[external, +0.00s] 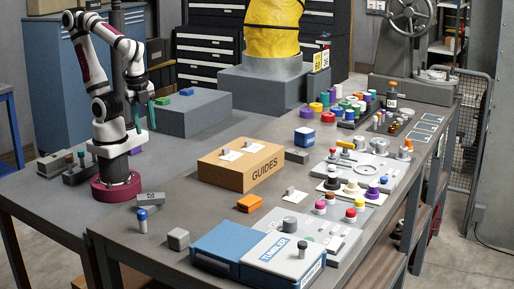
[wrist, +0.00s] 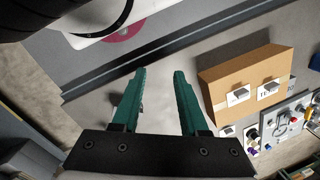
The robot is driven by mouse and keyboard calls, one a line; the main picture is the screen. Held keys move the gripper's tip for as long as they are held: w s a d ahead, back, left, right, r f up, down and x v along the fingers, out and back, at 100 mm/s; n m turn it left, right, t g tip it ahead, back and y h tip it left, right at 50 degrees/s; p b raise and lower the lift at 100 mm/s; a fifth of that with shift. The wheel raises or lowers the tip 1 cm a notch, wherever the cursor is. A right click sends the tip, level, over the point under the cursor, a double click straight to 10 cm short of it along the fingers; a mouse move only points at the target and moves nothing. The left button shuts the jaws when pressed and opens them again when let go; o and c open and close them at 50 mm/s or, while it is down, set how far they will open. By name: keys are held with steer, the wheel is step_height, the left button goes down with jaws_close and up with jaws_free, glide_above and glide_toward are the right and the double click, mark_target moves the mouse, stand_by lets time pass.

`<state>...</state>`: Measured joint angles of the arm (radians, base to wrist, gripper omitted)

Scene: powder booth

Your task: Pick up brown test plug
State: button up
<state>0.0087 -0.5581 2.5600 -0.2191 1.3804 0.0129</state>
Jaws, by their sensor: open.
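My gripper (external: 144,112) has teal fingers and is above the left table, close to my own base. In the wrist view, the gripper (wrist: 159,72) has its fingers apart with nothing between them.
A cardboard box marked GUIDES (external: 240,165) stands between my gripper and the coloured plugs; the box also shows in the wrist view (wrist: 240,75). A blue-and-grey case (external: 258,250) lies at the front. A grey block (external: 190,108) stands behind. Bare tabletop lies left of the box.

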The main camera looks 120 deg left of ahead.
steer(key=shift+o, duration=0.4)
steer(key=o, duration=0.4)
steer(key=shift+c, duration=0.2)
steer(key=w+a+n+t+y, duration=0.1)
steer(key=w+a+t, duration=0.3)
steer(key=w, duration=0.8)
steer(key=w+a+n+t, duration=0.1)
steer(key=w+a, duration=0.4)
steer(key=w, duration=0.6)
steer(key=w+a+n+t+y, duration=0.1)
steer(key=w+a+t, duration=0.3)
steer(key=w, duration=0.8)
steer(key=t+h, duration=0.3)
glide_toward(329, 198)
steer(key=w+a+r, duration=0.1)
steer(key=a+r, duration=0.3)
steer(key=f+h, duration=0.1)
steer(key=f, duration=0.1)
steer(key=f+h, duration=0.1)
steer(key=f, duration=0.1)
steer(key=w+f+t+h, duration=0.1)
steer(key=f, duration=0.1)
steer(key=shift+w+d+f+m+h, duration=0.1)
steer(key=shift+d+m+h, duration=0.15)
steer(key=shift+m+h, duration=0.15)
steer(key=x, duration=0.4)
steer(key=shift+d, duration=0.1)
steer(key=shift+w+d+f, duration=0.1)
steer(key=shift+w+f, duration=0.05)
steer(key=shift+w, duration=0.2)
